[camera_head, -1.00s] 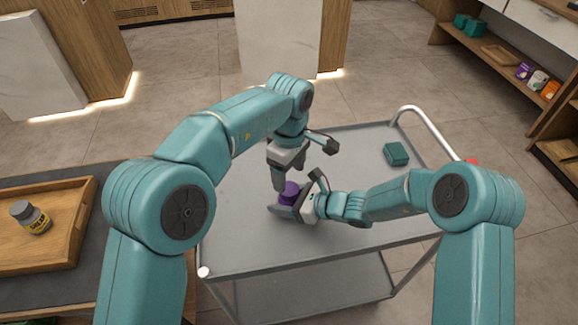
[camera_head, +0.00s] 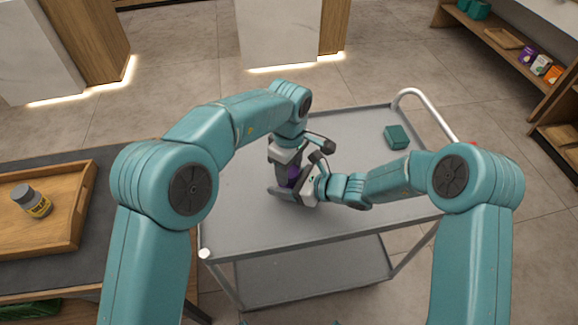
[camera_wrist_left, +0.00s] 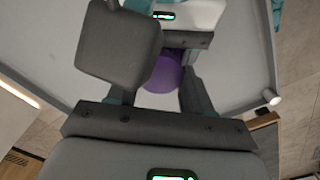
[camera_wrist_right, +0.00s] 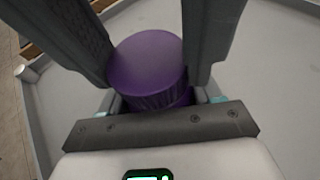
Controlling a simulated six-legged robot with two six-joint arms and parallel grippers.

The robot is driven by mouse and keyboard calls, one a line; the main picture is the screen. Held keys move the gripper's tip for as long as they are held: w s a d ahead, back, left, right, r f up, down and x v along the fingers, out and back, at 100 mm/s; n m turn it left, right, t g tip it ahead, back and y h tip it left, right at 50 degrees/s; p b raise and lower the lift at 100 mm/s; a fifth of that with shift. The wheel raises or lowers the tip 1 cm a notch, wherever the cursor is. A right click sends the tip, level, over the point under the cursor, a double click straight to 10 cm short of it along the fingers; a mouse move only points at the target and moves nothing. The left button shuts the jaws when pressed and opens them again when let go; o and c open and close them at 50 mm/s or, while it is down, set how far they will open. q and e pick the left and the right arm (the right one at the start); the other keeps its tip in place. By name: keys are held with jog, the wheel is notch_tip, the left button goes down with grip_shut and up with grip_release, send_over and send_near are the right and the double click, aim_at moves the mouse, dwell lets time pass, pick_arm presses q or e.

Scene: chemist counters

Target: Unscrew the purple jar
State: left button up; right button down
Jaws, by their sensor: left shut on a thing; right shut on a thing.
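The purple jar (camera_head: 293,176) is over the grey cart top (camera_head: 255,232), mostly hidden between my two grippers. My left gripper (camera_head: 284,176) reaches down onto it from above and is shut on it. Its round purple surface shows between the fingers in the left wrist view (camera_wrist_left: 163,75). My right gripper (camera_head: 290,188) comes in from the right, low over the cart, and is shut on the jar. The flat purple top and ribbed lid edge show in the right wrist view (camera_wrist_right: 148,62). Whether the jar touches the cart is hidden.
A dark green box (camera_head: 397,137) lies at the cart's far right, near the metal handle (camera_head: 435,112). A wooden tray (camera_head: 75,236) with a yellow-labelled bottle (camera_head: 32,200) is on the left table. Shelves (camera_head: 500,50) stand at the upper right. The cart's front is clear.

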pick_arm(q)
jog(key=n, duration=0.3)
jog(key=o, duration=1.2)
jog(key=shift+c, duration=0.2)
notch_tip(320, 180, up, 4)
jog(key=shift+r, duration=0.2)
jog(key=shift+c, duration=0.4)
notch_tip(320, 180, up, 3)
jog(key=m, duration=0.2)
jog(key=shift+r+m, duration=0.15)
jog(key=shift+m, duration=0.15)
jog(key=shift+f, duration=0.2)
notch_tip(320, 180, down, 7)
jog(key=shift+f, duration=0.15)
